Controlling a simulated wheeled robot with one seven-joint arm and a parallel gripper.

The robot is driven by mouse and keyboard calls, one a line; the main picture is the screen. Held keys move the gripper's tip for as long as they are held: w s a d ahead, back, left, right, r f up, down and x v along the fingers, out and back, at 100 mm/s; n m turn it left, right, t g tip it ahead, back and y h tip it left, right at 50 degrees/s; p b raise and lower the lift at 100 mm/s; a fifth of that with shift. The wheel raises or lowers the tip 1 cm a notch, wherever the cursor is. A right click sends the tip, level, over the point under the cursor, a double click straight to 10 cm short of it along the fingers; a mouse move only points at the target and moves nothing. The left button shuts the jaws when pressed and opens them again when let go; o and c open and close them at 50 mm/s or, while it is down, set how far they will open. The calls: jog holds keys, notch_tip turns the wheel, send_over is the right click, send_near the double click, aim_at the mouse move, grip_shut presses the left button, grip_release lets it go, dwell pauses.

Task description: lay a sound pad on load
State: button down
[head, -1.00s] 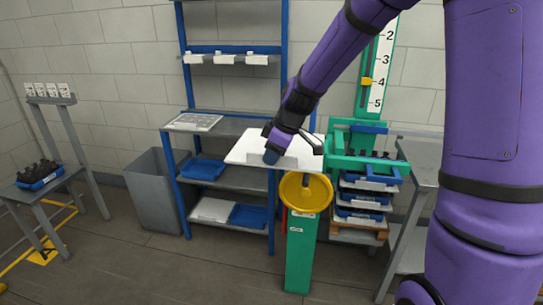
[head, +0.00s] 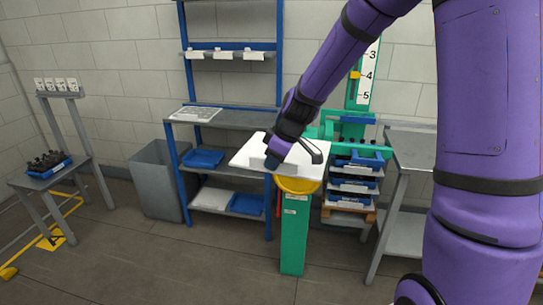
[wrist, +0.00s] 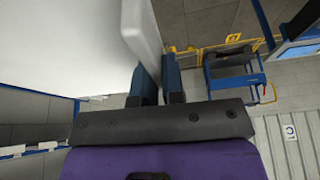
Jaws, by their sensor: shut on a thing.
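My gripper (head: 272,160) is shut on a white flat pad (head: 310,170), which it holds roughly level in the air in the head view. The pad (wrist: 60,40) fills the upper left of the wrist view, its edge between the two blue fingers (wrist: 155,85). The load, a stack of blue trays (head: 355,186) with dark bottles, stands in a green frame (head: 352,143) to the right of the pad. The pad hides part of the yellow wheel (head: 298,186) on the green post (head: 294,235). I cannot tell from here whether the pad is sound.
A blue-framed rack (head: 222,122) behind holds a grey-white sheet (head: 196,113), a blue tray (head: 203,159), and a white pad (head: 214,199) beside another blue tray (head: 246,204). A grey bin (head: 157,180) stands left of it. A grey table (head: 410,150) is at right. Front floor is clear.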

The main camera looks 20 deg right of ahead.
jog(key=w+d+f+m+h, duration=0.1)
jog(key=f+m, duration=0.4)
jog(key=f, duration=0.5)
jog(key=w+d+f+m+t+h, duration=0.1)
jog(key=d+f+m, duration=0.3)
jog(key=f, duration=0.7)
jog(key=shift+w+d+m+t+h, duration=0.3)
jog(key=shift+w+m+h, duration=0.25)
jog(key=shift+h, duration=0.25)
